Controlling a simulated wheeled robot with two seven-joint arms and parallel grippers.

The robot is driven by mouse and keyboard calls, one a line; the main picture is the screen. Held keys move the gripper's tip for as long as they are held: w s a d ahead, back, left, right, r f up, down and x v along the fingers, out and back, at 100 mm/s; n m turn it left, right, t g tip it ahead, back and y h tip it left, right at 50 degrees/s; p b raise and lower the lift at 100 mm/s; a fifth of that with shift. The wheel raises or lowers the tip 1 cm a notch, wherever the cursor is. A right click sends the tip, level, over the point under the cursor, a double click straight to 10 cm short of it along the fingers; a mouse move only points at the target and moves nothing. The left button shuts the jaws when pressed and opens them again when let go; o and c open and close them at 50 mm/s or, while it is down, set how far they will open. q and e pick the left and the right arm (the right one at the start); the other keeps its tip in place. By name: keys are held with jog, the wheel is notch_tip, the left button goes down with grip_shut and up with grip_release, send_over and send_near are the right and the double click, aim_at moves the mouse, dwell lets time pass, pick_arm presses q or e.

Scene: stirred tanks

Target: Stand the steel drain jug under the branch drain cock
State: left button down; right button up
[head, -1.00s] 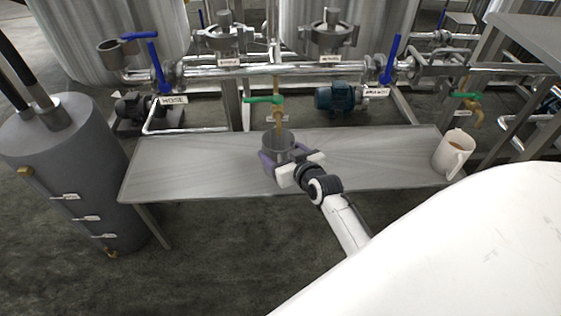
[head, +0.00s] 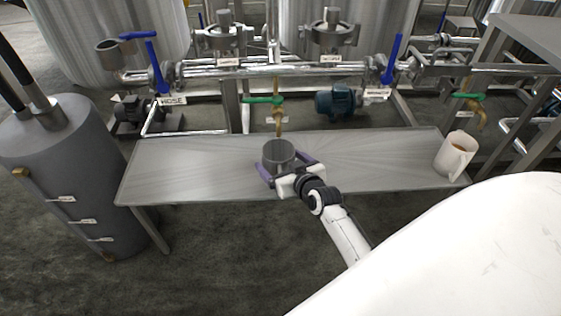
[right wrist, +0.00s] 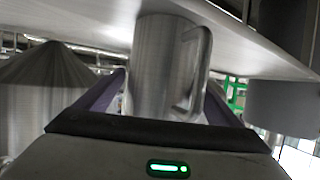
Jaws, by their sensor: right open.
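The steel drain jug (head: 278,158) stands upright near the middle of the steel table, mouth up. A brass drain cock with a green handle (head: 279,118) hangs from the pipe behind it. The jug is on the near side of the spout, and the spout's end shows just beyond its rim. My right gripper (head: 287,168) is open, with its purple fingers on either side of the jug. The right wrist view, which is upside down, shows the jug (right wrist: 160,65) between the fingers, its handle to the right. Whether the fingers touch it is unclear. My left gripper is not seen.
The steel table (head: 190,165) is clear left of the jug. A second green-handled cock (head: 470,98) is at the right. Pipes with blue-handled valves run behind. A grey cylinder (head: 68,165) stands at the left.

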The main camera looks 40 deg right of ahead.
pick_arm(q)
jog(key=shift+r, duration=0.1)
pick_arm(e)
jog(key=shift+r, duration=0.1)
jog(key=shift+s+r, duration=0.2)
pick_arm(q)
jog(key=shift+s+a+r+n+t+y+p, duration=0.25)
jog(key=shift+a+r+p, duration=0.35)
jog(key=shift+p, duration=0.5)
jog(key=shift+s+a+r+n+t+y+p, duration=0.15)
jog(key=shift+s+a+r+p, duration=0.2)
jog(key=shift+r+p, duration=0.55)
pick_arm(e)
jog(key=v, duration=1.1)
jog(key=shift+s, duration=0.3)
